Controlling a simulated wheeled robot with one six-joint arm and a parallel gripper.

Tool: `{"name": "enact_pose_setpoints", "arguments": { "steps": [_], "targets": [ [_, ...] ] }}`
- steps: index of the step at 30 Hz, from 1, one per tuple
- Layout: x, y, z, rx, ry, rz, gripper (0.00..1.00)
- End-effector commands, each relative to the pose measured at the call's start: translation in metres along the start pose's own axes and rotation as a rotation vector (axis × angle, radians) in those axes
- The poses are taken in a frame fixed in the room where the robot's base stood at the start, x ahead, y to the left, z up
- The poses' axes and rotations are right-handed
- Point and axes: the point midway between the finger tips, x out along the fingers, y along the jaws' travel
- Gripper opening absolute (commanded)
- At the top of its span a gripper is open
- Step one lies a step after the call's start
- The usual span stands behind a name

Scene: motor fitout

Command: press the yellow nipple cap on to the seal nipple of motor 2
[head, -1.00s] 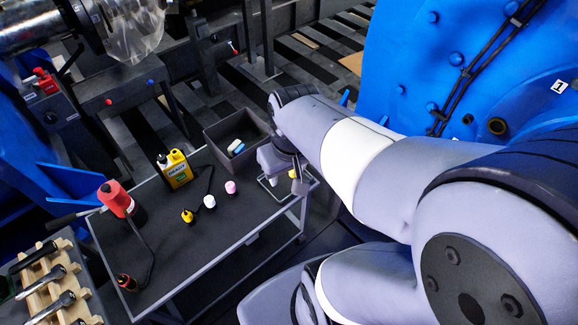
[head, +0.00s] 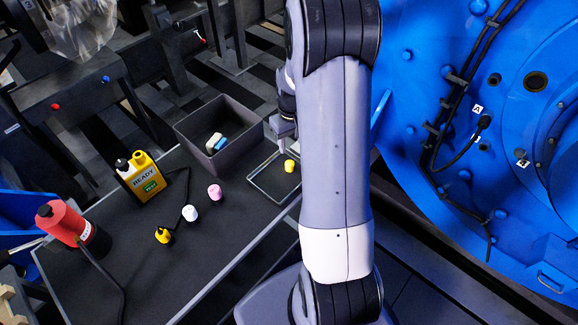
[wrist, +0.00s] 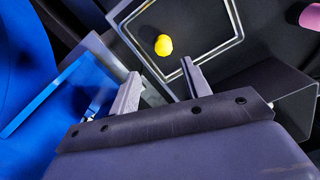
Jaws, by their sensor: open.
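The yellow nipple cap (head: 290,166) sits in a shallow metal-rimmed tray (head: 259,187) at the right end of the dark table. In the wrist view the cap (wrist: 163,45) lies beyond the fingertips, near the tray's rim. My gripper (wrist: 160,70) is open and empty, with its two fingers apart and the cap not between them. In the head view my gripper (head: 281,146) is partly hidden by my arm, beside the tray. The large blue motor housing (head: 420,170) fills the right side. I cannot make out which fitting on it is the seal nipple.
A pink cap (head: 214,192), a white cap (head: 190,213) and a small yellow-black item (head: 163,236) stand on the table (head: 150,285). A grey bin (head: 238,148), a yellow bottle (head: 141,178) and a red container (head: 65,224) stand around them. Cables run over the motor.

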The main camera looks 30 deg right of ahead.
Motion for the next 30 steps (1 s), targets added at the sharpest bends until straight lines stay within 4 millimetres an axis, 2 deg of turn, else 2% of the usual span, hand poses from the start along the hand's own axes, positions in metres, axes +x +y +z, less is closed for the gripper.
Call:
{"name": "enact_pose_setpoints", "arguments": {
  "steps": [3,11,19,23,30],
  "targets": [
    [0.022,-0.001,0.001,0.000,-0.005,-0.002,0.46],
    [0.043,-0.002,0.000,0.000,-0.002,-0.001,0.46],
    [0.082,-0.007,-0.002,0.001,-0.003,-0.001,0.46],
    [0.090,-0.007,-0.002,0.001,-0.001,-0.001,0.46],
    [0.090,-0.007,-0.003,0.000,0.000,0.000,0.44]
  ]
}}
